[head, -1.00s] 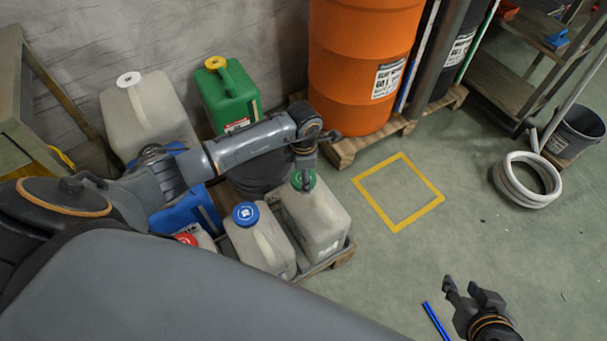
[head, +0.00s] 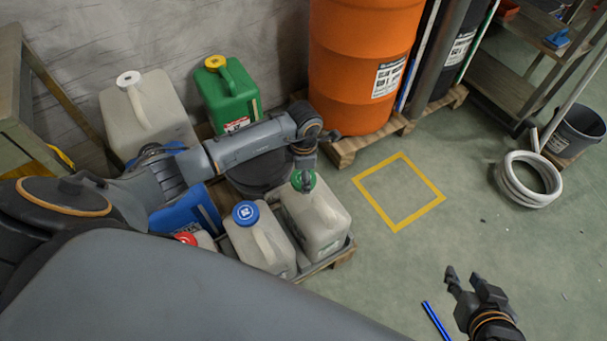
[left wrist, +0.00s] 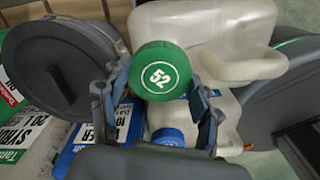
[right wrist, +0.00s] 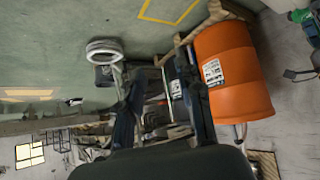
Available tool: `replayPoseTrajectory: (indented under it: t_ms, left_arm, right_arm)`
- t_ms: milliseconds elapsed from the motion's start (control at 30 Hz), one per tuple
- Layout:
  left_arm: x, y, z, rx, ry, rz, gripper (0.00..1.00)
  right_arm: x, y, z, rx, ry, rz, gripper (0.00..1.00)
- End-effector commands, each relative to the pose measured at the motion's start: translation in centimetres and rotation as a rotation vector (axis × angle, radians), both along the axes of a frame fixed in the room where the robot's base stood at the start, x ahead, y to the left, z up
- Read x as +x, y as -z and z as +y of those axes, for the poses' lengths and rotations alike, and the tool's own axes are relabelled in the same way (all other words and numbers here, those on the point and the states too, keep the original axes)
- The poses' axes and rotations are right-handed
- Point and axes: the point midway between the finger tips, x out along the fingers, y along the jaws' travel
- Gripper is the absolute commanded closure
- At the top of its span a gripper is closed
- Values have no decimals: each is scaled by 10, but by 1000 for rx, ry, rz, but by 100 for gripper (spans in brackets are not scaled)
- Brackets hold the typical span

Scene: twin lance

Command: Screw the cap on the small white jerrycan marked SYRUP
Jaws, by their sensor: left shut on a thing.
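My left gripper (head: 304,176) is shut on a green cap (left wrist: 161,72) marked 52, with one finger on each side of it. The cap is at the top of a whitish jerrycan (head: 319,222) at the right end of the pallet; whether it is seated on the neck I cannot tell. Part of a SYRUP label (left wrist: 24,130) shows at the left of the left wrist view; I cannot match it surely to a can in the head view. My right gripper (head: 465,277) is open and empty above the floor at the lower right.
A blue-capped white can (head: 260,245), a red cap (head: 186,239) and a blue can (head: 180,216) crowd the left side. A large white can (head: 165,110) and green can (head: 228,98) stand behind. An orange drum (head: 360,70) is farther back. Floor around the yellow square (head: 432,205) is clear.

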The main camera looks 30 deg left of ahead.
Motion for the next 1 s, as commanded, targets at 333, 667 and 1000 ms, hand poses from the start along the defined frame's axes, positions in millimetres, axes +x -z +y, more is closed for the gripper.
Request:
replayPoseTrajectory:
  t_ms: [333,667,1000]
  left_arm:
    - [0,2,0,0,0,0,75]
    - [0,3,0,0,0,0,75]
    - [0,4,0,0,0,0,75]
  right_arm:
    - [4,-2,2,6,-2,-22,64]
    - [7,-4,3,10,-4,-42,64]
    - [12,-8,4,15,-5,-69,64]
